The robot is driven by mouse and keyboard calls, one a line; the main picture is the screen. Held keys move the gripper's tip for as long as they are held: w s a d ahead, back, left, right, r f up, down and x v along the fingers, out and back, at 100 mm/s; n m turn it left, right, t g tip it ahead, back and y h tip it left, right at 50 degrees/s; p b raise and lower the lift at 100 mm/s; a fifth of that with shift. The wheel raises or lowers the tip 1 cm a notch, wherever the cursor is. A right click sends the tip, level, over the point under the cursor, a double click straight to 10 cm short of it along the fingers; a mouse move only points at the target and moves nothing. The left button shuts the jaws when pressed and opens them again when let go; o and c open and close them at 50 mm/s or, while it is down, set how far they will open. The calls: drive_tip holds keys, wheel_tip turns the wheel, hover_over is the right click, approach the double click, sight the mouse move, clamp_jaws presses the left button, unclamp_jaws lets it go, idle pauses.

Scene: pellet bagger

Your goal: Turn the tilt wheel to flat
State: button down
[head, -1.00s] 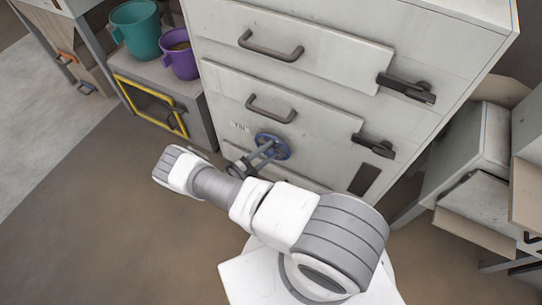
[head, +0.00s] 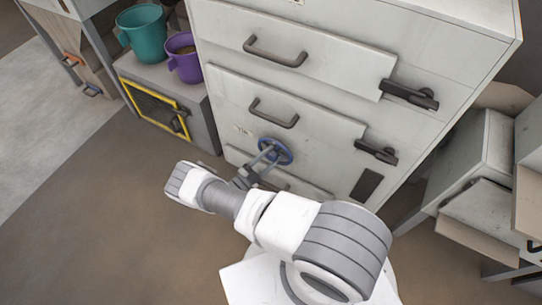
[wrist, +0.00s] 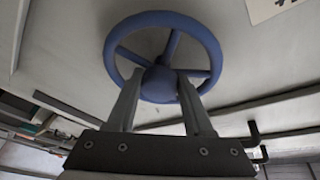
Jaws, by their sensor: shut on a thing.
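The tilt wheel is a blue handwheel (head: 274,151) with spokes, on the lower front of the grey-white cabinet. In the wrist view the wheel (wrist: 164,56) fills the upper middle, its rim, spokes and hub all showing. My gripper (head: 264,162) reaches the wheel from the front. In the wrist view its two fingers (wrist: 160,80) run up to the hub area and are shut on the wheel, at or near its hub. The exact contact is partly hidden behind the fingertips.
The cabinet (head: 225,100) has drawer handles (head: 274,113) and dark latches (head: 376,152). A label sits left of the wheel. A teal mug (head: 140,30) and a purple mug (head: 183,58) stand on a low box (head: 200,115) at left. Open grey bins (head: 475,165) stand at right. Floor at left is clear.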

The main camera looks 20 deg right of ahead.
drive_tip(key=shift+s+f, duration=0.15)
drive_tip(key=shift+c, duration=1.6)
unclamp_jaws()
drive_tip(key=v, duration=1.2)
